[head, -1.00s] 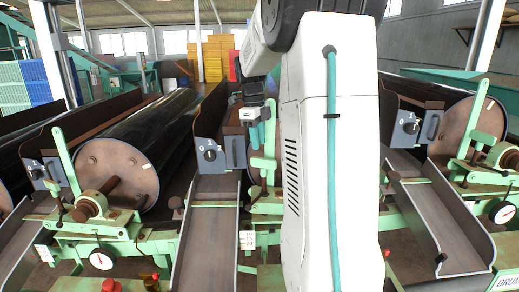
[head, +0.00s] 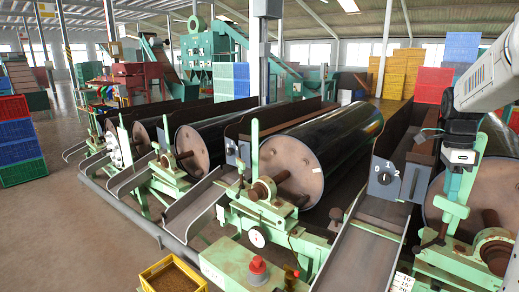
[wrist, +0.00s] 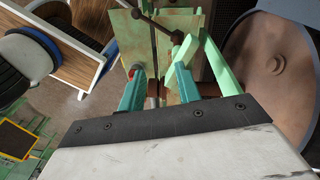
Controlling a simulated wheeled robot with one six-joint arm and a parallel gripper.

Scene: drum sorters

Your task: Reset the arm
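My gripper (head: 457,178) hangs at the right of the head view, fingers down, close by a light green lever (head: 470,178). My arm's white link enters from the right edge. In the wrist view my gripper (wrist: 157,82) shows two teal fingers spread apart, with nothing held between them. The light green lever (wrist: 214,72) stands just right of the right finger; I cannot tell whether they touch. A green plate with a dark rod lies beyond the fingers. In the head view the fingertips are partly hard to make out against the green machine parts.
A long black drum (head: 325,145) lies left of my gripper, with a metal chute (head: 365,255) between. A control panel with a dial (head: 384,178) is close to the gripper. A yellow crate (head: 172,275) stands front left. Open floor (head: 60,225) lies at left.

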